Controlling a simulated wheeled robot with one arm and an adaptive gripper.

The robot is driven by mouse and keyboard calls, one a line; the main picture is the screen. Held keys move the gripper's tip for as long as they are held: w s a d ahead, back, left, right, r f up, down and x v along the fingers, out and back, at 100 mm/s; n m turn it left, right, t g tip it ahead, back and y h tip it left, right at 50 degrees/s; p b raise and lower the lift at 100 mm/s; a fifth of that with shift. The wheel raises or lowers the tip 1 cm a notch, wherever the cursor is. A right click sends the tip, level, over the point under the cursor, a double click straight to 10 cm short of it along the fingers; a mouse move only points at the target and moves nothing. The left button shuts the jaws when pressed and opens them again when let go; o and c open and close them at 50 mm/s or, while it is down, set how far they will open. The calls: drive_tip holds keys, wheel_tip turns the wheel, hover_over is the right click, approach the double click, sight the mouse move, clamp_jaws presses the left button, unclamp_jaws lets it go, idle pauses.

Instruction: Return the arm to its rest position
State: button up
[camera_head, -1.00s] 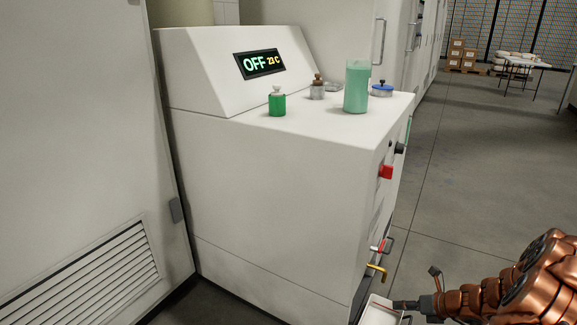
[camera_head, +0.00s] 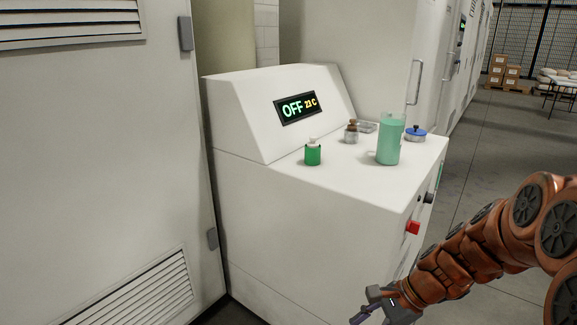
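My copper-coloured arm (camera_head: 470,255) reaches in from the right edge, low and in front of the white machine's right side. My gripper (camera_head: 368,306) is at its end, at the bottom edge of the picture, pointing left and down. It is dark grey and small in view. I see no object in it, but I cannot tell how far its fingers are apart. It is apart from the things on the machine top.
The white machine (camera_head: 300,230) has a display (camera_head: 297,107) reading OFF and 23 C. On top stand a green bottle (camera_head: 313,155), a brown-capped jar (camera_head: 351,133), a green beaker (camera_head: 389,145) and a blue-lidded dish (camera_head: 415,133). A red knob (camera_head: 412,227) sticks out right.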

drive_tip(key=s+d+r+n+g+h+p, duration=0.2)
drive_tip(key=s+r+n+h+p, duration=0.5)
drive_tip(key=s+r+n+p, duration=0.5)
drive_tip(key=s+r+n, duration=0.3)
drive_tip(key=s+r, duration=0.4)
drive_tip(key=s, duration=0.2)
drive_tip(key=shift+s+r+p, duration=0.25)
drive_tip(key=shift+s+p, duration=0.1)
drive_tip(key=shift+s, duration=0.05)
